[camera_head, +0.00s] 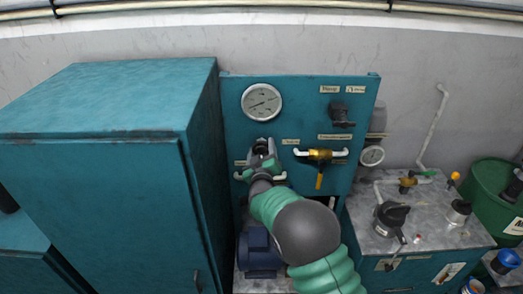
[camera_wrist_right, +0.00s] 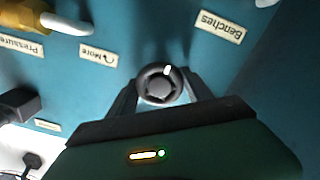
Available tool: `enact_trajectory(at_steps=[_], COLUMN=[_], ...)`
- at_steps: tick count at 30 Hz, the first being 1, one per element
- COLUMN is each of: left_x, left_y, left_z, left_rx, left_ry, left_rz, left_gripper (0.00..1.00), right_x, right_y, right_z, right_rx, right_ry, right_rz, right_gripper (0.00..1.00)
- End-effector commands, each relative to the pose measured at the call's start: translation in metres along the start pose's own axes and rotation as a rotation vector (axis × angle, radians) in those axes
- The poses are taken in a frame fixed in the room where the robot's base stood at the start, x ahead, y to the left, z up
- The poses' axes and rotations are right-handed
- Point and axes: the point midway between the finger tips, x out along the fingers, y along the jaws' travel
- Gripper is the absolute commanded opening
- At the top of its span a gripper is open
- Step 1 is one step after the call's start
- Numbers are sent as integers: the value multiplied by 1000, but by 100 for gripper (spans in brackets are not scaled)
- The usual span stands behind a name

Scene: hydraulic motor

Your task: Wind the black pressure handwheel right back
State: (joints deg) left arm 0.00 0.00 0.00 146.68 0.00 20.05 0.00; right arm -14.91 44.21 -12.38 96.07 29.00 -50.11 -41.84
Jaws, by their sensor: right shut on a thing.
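The black pressure handwheel (camera_wrist_right: 160,84) shows in the right wrist view as a round knob with a white mark near its upper edge, on the blue-green panel. My right gripper (camera_wrist_right: 161,90) has a finger on each side of it and is shut on it. In the head view my right gripper (camera_head: 262,150) is at the panel below the round gauge (camera_head: 262,102), and it hides the handwheel there. A "More" label (camera_wrist_right: 98,55) with a curved arrow is left of the wheel in the wrist view. My left gripper is not in view.
A brass valve with a yellow lever (camera_head: 320,157) is close right of my gripper. A black knob (camera_head: 341,114) is higher on the panel. A tall blue-green cabinet (camera_head: 110,120) stands close on the left. A blue motor (camera_head: 260,252) sits below.

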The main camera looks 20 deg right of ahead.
Motion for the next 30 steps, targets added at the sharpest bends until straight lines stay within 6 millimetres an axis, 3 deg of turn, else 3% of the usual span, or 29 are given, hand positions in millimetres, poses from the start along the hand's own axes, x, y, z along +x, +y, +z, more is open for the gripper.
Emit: enact_trajectory(at_steps=[19, 20, 24, 30], left_x=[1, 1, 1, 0], left_y=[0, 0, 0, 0], left_z=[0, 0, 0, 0], left_rx=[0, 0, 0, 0], left_ry=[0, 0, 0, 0], left_rz=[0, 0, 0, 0], left_gripper=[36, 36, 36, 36], right_x=[-2, -2, -1, -1], right_y=[-6, -6, -5, -3], right_z=[6, 6, 4, 2], right_rx=[-59, -59, -58, -56], right_ry=[-11, -11, -8, -4], right_rz=[-12, -12, -9, -5], right_gripper=[18, 62, 80, 81])
